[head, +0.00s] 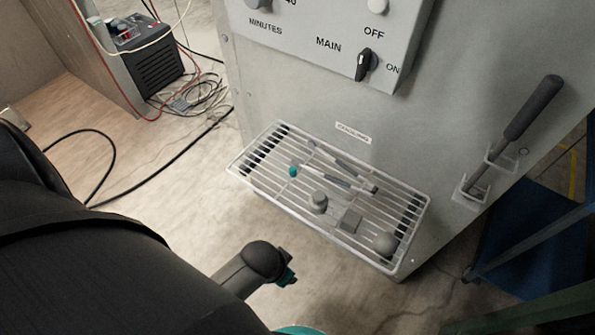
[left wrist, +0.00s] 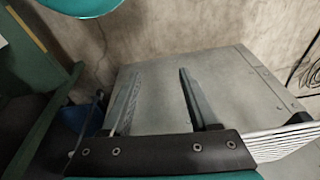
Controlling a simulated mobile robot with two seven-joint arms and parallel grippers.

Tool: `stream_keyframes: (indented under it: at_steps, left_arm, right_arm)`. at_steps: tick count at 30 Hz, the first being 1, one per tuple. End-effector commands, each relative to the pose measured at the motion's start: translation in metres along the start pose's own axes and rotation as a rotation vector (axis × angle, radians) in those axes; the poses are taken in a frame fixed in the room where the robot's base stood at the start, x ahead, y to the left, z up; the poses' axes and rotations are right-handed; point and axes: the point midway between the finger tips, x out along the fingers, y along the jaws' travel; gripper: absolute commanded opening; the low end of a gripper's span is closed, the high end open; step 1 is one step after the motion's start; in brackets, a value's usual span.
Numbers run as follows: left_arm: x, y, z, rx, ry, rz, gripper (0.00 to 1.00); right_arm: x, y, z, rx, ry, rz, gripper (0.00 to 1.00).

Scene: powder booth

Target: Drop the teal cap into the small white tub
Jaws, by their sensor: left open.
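A small teal piece (head: 293,170), which looks like the teal cap, lies on the left part of a wire rack (head: 262,185) fixed to the grey cabinet. I cannot make out a small white tub in either view. My left gripper shows in the left wrist view (left wrist: 158,88) with its two fingers spread and nothing between them, in front of a grey cabinet surface. In the head view my left arm comes in from the left, below and in front of the rack, and its fingers are not clear there. My right gripper is not in view.
The rack also holds several grey rods (head: 345,180), a grey cylinder (head: 319,202), a grey block (head: 350,221) and a grey ball (head: 385,244). A dark-handled tool (head: 532,108) stands in a holder on the cabinet (head: 300,85). Cables (head: 190,98) lie on the floor at upper left.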

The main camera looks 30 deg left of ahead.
Motion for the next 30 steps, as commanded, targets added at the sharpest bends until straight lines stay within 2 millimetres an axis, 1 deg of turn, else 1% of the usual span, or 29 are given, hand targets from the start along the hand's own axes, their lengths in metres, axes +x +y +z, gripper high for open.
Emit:
stream_keyframes:
  at_steps: [1, 5, 7, 9, 11, 14, 17, 21, 25, 27, 30]
  left_arm:
    - [-0.019, -0.002, -0.016, 0.003, 0.023, 0.001, 0.61]
    - [-0.065, -0.006, -0.053, 0.016, 0.069, 0.017, 0.61]
    - [-0.094, -0.008, -0.08, 0.038, 0.103, 0.033, 0.61]
    - [-0.112, -0.01, -0.101, 0.063, 0.121, 0.053, 0.61]
    - [-0.122, -0.014, -0.115, 0.079, 0.128, 0.064, 0.61]
    - [-0.132, -0.027, -0.137, 0.093, 0.125, 0.072, 0.61]
    - [-0.138, -0.051, -0.158, 0.083, 0.11, 0.061, 0.61]
    - [-0.147, -0.094, -0.182, 0.02, 0.082, 0.027, 0.61]
    - [-0.157, -0.128, -0.196, -0.051, 0.069, 0.002, 0.61]
    - [-0.161, -0.139, -0.2, -0.079, 0.065, -0.006, 0.61]
    - [-0.162, -0.148, -0.203, -0.101, 0.063, -0.01, 0.61]
  right_arm:
    - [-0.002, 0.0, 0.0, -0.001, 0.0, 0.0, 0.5]
    - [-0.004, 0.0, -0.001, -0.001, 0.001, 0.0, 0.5]
    - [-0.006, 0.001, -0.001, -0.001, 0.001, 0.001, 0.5]
    - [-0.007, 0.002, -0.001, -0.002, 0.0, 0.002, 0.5]
    - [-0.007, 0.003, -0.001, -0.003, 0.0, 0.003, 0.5]
    - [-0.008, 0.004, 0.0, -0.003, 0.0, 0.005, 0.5]
    - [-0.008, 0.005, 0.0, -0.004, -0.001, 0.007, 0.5]
    - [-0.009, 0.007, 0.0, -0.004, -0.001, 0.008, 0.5]
    - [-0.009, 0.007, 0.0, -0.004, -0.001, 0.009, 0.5]
    - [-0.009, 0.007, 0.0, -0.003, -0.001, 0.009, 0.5]
    - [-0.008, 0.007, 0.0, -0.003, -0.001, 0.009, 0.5]
